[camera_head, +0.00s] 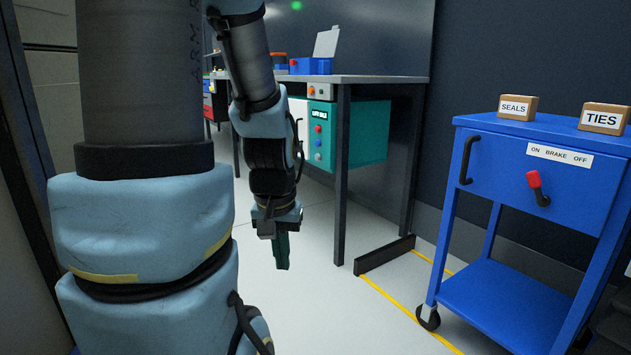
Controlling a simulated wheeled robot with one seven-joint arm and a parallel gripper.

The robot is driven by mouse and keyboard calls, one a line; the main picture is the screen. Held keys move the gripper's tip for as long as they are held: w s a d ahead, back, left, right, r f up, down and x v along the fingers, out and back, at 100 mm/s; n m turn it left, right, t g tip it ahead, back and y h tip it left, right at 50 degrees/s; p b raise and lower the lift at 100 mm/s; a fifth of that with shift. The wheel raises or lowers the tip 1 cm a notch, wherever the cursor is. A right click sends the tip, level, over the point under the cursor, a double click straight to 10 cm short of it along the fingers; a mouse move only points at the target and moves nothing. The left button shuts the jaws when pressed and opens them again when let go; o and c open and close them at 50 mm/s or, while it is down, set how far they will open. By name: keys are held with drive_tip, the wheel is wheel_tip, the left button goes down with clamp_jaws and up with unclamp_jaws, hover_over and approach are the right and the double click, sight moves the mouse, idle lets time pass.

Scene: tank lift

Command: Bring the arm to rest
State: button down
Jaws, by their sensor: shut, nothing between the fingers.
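My arm fills the left of the view, with blue-grey joint covers and dark links. Its forearm hangs down in the middle left. My gripper (282,262) points down at its end, above the light floor and left of the workbench legs. Its dark green fingers are together with nothing seen between them. The gripper touches nothing that I can see.
A blue cart (512,177) with a red-handled brake lever (537,187) stands at right, bearing a SEALS box (517,107) and a TIES box (604,118). A workbench (385,79) stands behind, with a teal cabinet (361,133) beneath.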

wheel_tip(320, 180, up, 35)
drive_tip(key=p, duration=3.5)
drive_tip(key=shift+s+a+r, duration=0.15)
drive_tip(key=shift+s+a, duration=0.05)
drive_tip(key=shift+s, duration=0.25)
